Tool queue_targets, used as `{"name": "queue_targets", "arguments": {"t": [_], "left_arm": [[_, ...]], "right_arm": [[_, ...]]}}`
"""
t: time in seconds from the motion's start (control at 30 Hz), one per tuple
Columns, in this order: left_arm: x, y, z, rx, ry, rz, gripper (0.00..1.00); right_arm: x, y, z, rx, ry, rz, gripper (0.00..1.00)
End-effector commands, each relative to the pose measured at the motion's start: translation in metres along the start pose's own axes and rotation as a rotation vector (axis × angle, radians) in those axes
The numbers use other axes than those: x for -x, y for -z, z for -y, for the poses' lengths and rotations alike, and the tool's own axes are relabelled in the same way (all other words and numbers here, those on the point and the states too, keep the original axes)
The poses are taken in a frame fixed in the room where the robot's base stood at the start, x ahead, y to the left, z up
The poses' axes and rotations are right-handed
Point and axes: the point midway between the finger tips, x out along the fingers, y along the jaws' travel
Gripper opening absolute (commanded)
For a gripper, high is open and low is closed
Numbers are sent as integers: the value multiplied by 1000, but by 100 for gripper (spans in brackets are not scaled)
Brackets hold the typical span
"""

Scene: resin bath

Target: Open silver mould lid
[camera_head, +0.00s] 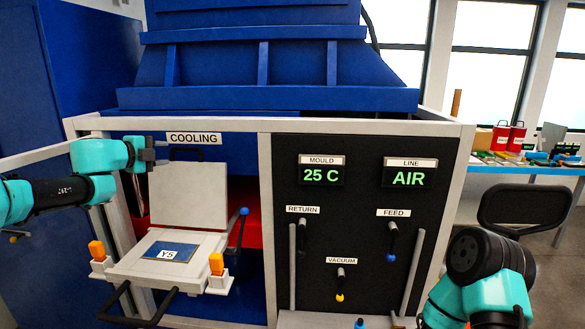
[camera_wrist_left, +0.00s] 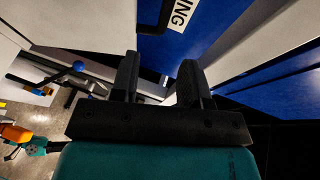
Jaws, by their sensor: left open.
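The silver mould lid (camera_head: 188,196) stands raised, close to upright, at the back of the mould under the COOLING sign. A black handle (camera_head: 186,152) shows at its top edge. The mould body (camera_head: 128,264) lies in front of it, with a blue Y5 plate (camera_head: 170,251) on top. My left gripper (camera_head: 145,160) is at the lid's upper left, by the bay's left post. In the left wrist view its two dark fingers (camera_wrist_left: 158,85) are apart with nothing between them. My right arm shows at the lower right, but its fingertips are not visible.
Orange clamps (camera_head: 97,250) (camera_head: 216,264) sit at the mould's front corners. A blue-knobbed lever (camera_head: 243,212) stands to its right, and a black front handle (camera_head: 143,312) sticks out below. The dark control panel (camera_head: 365,230) with its valve levers is on the right.

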Motion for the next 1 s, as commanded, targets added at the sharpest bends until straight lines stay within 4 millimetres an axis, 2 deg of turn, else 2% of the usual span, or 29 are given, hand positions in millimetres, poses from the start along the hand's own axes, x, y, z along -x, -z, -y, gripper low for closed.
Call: {"name": "queue_targets", "arguments": {"t": [0.03,0.2,0.37,0.77,1.0], "left_arm": [[-10,1,0,0,-1,-2,42],[-31,1,0,-1,0,-2,42],[-41,0,0,-1,0,-1,42],[-42,0,0,-1,0,0,42],[-30,0,0,-1,0,1,42]], "right_arm": [[0,0,0,0,0,0,0],[0,0,0,0,0,0,0],[0,0,0,0,0,0,0],[0,0,0,0,0,0,0],[0,0,0,0,0,0,0]]}}
